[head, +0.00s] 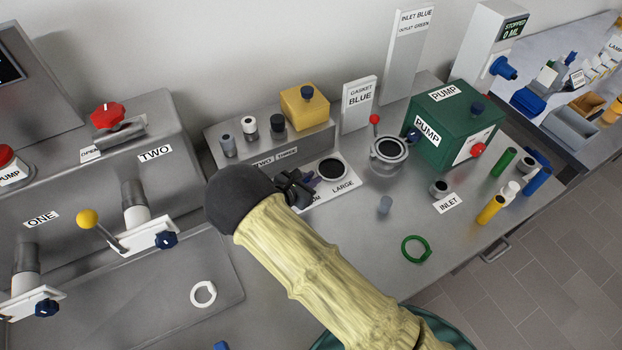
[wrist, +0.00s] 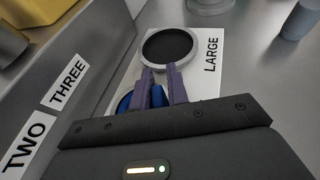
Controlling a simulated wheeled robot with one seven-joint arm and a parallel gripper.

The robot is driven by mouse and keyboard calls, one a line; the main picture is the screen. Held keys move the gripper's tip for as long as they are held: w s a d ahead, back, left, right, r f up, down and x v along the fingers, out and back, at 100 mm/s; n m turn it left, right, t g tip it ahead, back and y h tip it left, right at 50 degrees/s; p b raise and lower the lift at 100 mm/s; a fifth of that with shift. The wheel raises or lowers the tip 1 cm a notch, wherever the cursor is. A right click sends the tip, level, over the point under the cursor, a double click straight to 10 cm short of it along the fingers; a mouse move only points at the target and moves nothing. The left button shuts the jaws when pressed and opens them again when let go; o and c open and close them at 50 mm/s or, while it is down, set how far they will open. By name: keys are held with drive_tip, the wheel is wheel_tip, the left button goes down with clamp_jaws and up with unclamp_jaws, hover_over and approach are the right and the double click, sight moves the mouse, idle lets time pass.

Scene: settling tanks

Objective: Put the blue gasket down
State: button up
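The blue gasket (wrist: 158,97) shows in the wrist view between and beside the two purple fingers of my gripper (wrist: 161,72). The fingers stand a narrow gap apart and appear shut on it. Much of the gasket is hidden behind the fingers and the gripper body. In the head view my gripper (head: 308,182) is over the left part of a white plate (head: 347,190) marked LARGE, next to its dark round seat with a grey rim (head: 333,169). The left part of the plate is hidden, and I cannot tell whether the gasket touches it.
A GASKET BLUE sign (head: 359,98) stands behind the plate. A step (head: 293,145) with several small cylinders and a yellow box (head: 304,106) is behind my gripper. A glass-and-metal pot (head: 389,152) and green pump (head: 452,122) stand right. A green ring (head: 415,249) lies on the bench.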

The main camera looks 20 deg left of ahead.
drive_tip(key=shift+s+f+p, duration=0.2)
drive_tip(key=shift+p, duration=0.25)
drive_tip(key=shift+s+a+r, duration=0.15)
drive_tip(key=shift+s+a, duration=0.05)
drive_tip(key=shift+a, duration=0.05)
drive_tip(key=v, duration=0.3)
drive_tip(key=b+v, duration=0.1)
drive_tip(key=v, duration=0.3)
drive_tip(key=b+v, duration=0.1)
drive_tip(key=v, duration=0.3)
drive_tip(key=shift+r, duration=0.5)
drive_tip(key=w+d+r+m+g+h, duration=0.15)
drive_tip(key=d+m+g, duration=0.45)
drive_tip(key=d, duration=0.6)
drive_tip(key=w+d+r+m+g+h, duration=0.1)
drive_tip(key=w+d+r+m+g, duration=0.25)
drive_tip(key=d+m, duration=0.65)
drive_tip(key=s+d+r+m+y, duration=0.3)
drive_tip(key=d+r+m, duration=0.1)
drive_tip(key=d+m, duration=0.4)
drive_tip(key=s+d+r+m+g+y, duration=0.1)
drive_tip(key=s+d+r+m+y, duration=0.2)
drive_tip(key=d+m, duration=0.5)
drive_tip(key=s+d+r, duration=0.1)
drive_tip(key=d, duration=0.2)
drive_tip(key=shift+d+m, duration=0.2)
drive_tip(key=shift+m, duration=0.1)
